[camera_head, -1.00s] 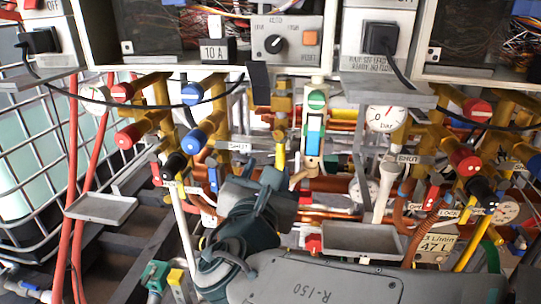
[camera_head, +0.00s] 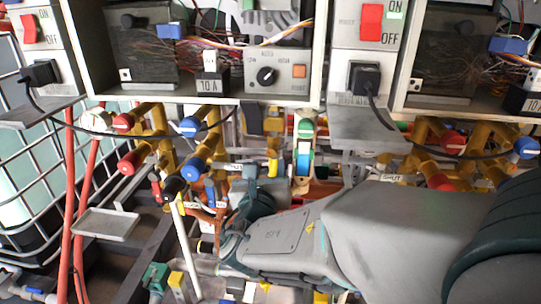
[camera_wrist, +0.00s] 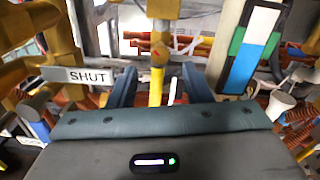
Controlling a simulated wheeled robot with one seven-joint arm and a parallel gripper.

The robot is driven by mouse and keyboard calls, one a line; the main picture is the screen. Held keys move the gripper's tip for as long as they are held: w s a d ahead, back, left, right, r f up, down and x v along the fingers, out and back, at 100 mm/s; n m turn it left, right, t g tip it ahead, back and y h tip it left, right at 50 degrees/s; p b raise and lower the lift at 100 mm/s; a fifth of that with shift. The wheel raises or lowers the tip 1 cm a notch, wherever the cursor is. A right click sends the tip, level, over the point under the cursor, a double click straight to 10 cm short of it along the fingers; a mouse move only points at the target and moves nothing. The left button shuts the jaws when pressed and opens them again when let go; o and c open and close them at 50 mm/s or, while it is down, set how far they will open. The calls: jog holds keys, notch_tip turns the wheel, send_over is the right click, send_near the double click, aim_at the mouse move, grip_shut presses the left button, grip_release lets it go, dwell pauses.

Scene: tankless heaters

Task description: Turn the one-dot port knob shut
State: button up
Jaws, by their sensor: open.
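On the left pipe cluster in the head view are a red knob (camera_head: 126,167), a blue knob (camera_head: 192,170) and a black knob (camera_head: 172,186) on brass stems. Another red knob (camera_head: 123,122) and a blue knob (camera_head: 190,126) sit above them. I cannot read which knob carries one dot. My gripper (camera_head: 261,178) is to the right of this cluster, below the control box. In the wrist view my gripper (camera_wrist: 160,88) is open. A yellow rod (camera_wrist: 155,85) shows between its fingers; whether it lies behind them is unclear.
A "SHUT" label (camera_wrist: 77,76) is left of my fingers. A white, green and blue gauge (camera_head: 304,150) stands to their right. A grey tray (camera_head: 105,224) juts out at lower left. Red hoses (camera_head: 70,200) and a black cable (camera_head: 90,132) run nearby. My arm hides the lower right.

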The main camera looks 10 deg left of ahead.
aim_at(271, 154)
jog(key=w, duration=0.5)
jog(key=shift+w+a, duration=0.15)
jog(key=shift+w, duration=0.05)
grip_shut()
